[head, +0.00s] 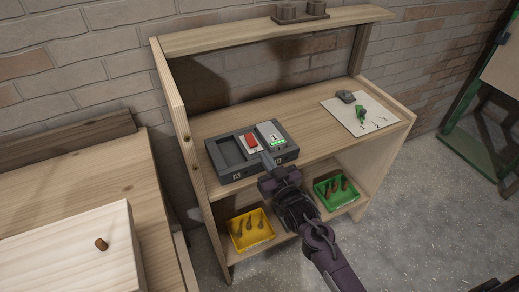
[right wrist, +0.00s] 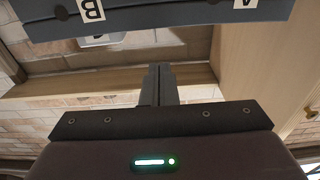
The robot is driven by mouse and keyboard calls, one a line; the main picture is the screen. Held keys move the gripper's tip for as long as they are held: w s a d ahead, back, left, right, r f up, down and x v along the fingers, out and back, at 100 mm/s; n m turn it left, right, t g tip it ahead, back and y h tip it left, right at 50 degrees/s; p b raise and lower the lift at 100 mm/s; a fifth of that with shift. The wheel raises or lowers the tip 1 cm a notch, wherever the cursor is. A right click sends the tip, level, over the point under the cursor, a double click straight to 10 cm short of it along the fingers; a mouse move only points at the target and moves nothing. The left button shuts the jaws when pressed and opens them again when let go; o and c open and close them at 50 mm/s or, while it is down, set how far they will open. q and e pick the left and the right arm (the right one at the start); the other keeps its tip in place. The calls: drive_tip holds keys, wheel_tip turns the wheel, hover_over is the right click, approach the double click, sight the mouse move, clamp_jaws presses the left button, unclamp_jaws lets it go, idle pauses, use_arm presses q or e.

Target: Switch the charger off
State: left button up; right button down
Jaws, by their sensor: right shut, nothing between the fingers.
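The charger (head: 238,172) is a dark grey box on the wooden bench. Its left bay is empty. A pale block with a red piece (head: 252,141) sits in the middle, and a pale block with a lit green strip (head: 271,136) sits at the right. My right gripper (head: 267,158) is shut and empty at the charger's front edge; I cannot tell whether it touches. The right wrist view shows its closed fingers (right wrist: 162,84) below the charger's labelled face (right wrist: 170,14). Part of the charger's front is hidden by the gripper. My left gripper is not in view.
A yellow tray (head: 236,244) and a green tray (head: 334,203) stand on the lower shelf. A white sheet (head: 378,106) with a grey lump and green piece lies on the bench's right. A raised shelf (head: 260,33) spans the back.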

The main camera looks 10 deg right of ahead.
drive_tip(key=shift+f+v, duration=0.2)
drive_tip(key=shift+v, duration=1)
drive_tip(key=shift+a, duration=0.1)
drive_tip(key=s+d+f+g+h, duration=0.1)
drive_tip(key=s+f+g, duration=0.3)
drive_tip(key=f, duration=0.7)
drive_tip(key=s+f+g, duration=0.2)
drive_tip(key=s+f, duration=0.5)
drive_tip(key=f, duration=0.5)
drive_tip(key=s+d+f+g+h, duration=0.1)
drive_tip(key=s+f+g, duration=0.3)
drive_tip(key=f, duration=0.7)
drive_tip(key=s+d+f+g, duration=0.1)
drive_tip(key=s+f, duration=0.4)
drive_tip(key=s, duration=0.5)
drive_tip(key=s+d+f+g+h, duration=0.1)
drive_tip(key=s+f+g, duration=0.3)
drive_tip(key=s, duration=0.6)
drive_tip(key=s+d+f+g, duration=0.2)
drive_tip(key=s+f, duration=0.4)
drive_tip(key=s, duration=0.5)
drive_tip(key=shift+d+f+h, duration=0.3)
drive_tip(key=shift+d+f, duration=0.1)
drive_tip(key=shift+d, duration=0.1)
drive_tip(key=shift+s, duration=0.1)
